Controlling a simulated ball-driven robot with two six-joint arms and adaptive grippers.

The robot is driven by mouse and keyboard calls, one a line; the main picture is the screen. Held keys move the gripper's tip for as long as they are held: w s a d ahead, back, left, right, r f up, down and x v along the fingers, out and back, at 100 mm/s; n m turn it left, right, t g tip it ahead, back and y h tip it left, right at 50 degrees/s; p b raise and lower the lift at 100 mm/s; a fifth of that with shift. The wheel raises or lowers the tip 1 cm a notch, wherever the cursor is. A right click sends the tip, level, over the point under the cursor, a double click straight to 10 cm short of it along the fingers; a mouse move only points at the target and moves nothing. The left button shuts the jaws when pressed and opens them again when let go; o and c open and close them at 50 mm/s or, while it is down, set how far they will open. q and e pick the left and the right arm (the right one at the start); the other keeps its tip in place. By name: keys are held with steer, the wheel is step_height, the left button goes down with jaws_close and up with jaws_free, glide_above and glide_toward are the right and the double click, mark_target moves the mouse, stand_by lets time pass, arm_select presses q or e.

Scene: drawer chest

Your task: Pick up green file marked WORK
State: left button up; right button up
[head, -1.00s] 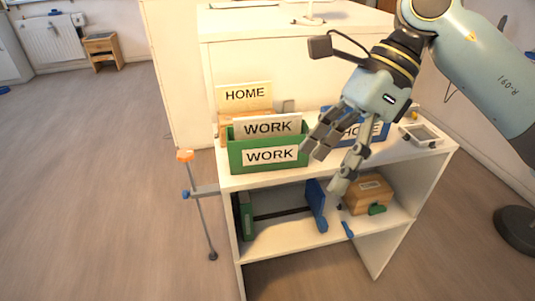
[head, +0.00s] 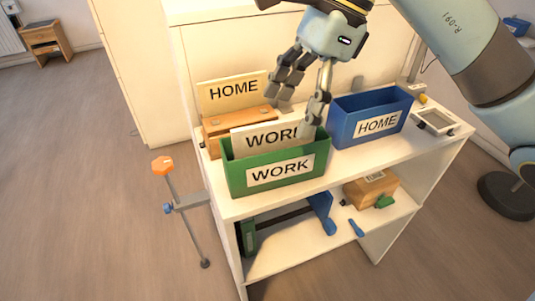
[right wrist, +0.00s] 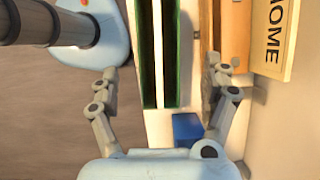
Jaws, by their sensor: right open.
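The green file box (head: 232,178) stands upright on the shelf's top and carries a WORK label on its front. A pale sheet marked WORK (head: 245,140) sticks up out of it. My right gripper (head: 297,110) is open and empty above the file's right end, one finger overlapping the sheet's edge in the head view. In the right wrist view, the green file (right wrist: 147,75) with its pale sheet lies between the spread fingers of the gripper (right wrist: 162,70). Contact with the file cannot be told. My left gripper is not in view.
Behind the green file is a wooden box (head: 212,133) with a HOME sheet (head: 222,94). A blue HOME box (head: 341,132) stands to the right. A small tray (head: 437,121) is at the right end.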

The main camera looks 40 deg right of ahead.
mark_target(275, 149)
steer(key=x, duration=0.3)
steer(key=shift+s+f, duration=0.1)
steer(key=x, duration=0.3)
steer(key=b+x, duration=0.1)
steer(key=x, duration=0.1)
steer(key=shift+d+f, duration=0.15)
steer(key=shift+d, duration=0.1)
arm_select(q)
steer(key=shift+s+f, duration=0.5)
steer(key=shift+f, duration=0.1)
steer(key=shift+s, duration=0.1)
arm_select(e)
steer(key=shift+c, duration=0.4)
steer(key=c, duration=0.5)
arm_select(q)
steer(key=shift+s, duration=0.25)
arm_select(e)
steer(key=c, duration=0.9)
